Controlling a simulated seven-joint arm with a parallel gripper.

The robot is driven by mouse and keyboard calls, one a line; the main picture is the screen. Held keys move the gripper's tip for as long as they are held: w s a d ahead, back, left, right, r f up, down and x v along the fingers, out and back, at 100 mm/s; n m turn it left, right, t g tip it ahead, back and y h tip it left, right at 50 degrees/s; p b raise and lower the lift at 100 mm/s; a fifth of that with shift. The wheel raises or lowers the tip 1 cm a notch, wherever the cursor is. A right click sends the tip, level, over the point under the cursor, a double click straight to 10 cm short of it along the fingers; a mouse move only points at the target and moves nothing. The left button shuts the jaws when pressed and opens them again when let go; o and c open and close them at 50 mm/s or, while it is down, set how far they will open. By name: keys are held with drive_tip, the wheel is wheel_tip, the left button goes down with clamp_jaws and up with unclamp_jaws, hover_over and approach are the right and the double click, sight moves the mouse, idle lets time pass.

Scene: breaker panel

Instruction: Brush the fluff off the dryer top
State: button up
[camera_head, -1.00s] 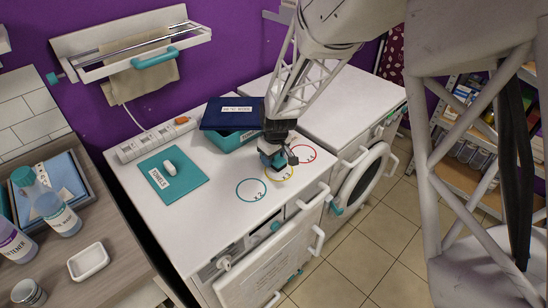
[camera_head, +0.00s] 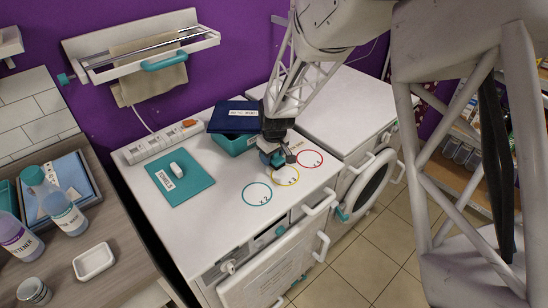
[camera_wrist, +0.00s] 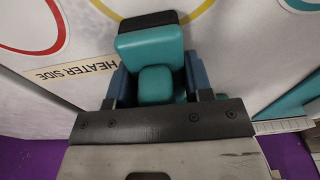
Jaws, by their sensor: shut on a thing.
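My gripper (camera_head: 274,152) is low over the white machine top (camera_head: 222,188), by the yellow ring. In the wrist view my gripper (camera_wrist: 158,78) has its blue fingers on both sides of a teal block-shaped tool with a black edge, likely the brush (camera_wrist: 150,48), and is shut on it. Whether the black edge touches the top cannot be told. Teal (camera_head: 257,194), yellow (camera_head: 286,175) and red (camera_head: 310,159) rings are marked on the top. A "HEATER SIDE" label (camera_wrist: 75,70) shows in the wrist view. I cannot make out any fluff.
A teal box (camera_head: 237,142) with a dark blue lid (camera_head: 234,116) and a power strip (camera_head: 160,142) stand behind. A second white machine (camera_head: 335,108) adjoins at right.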

sight(284, 159)
drive_tip(key=shift+w, duration=0.1)
idle(0.3)
drive_tip(key=shift+w+d+f, duration=0.1)
drive_tip(key=shift+w+d, duration=0.45)
drive_tip(key=shift+d, duration=0.05)
drive_tip(key=shift+s+d, duration=0.1)
drive_tip(key=shift+s+d, duration=1.2)
drive_tip(key=shift+d, duration=0.05)
drive_tip(key=shift+s+d, duration=0.1)
drive_tip(key=shift+s+d, duration=0.15)
drive_tip(key=shift+s+d+f, duration=0.15)
drive_tip(key=shift+s+d, duration=0.9)
drive_tip(key=shift+s, duration=0.05)
drive_tip(key=shift+d, duration=0.1)
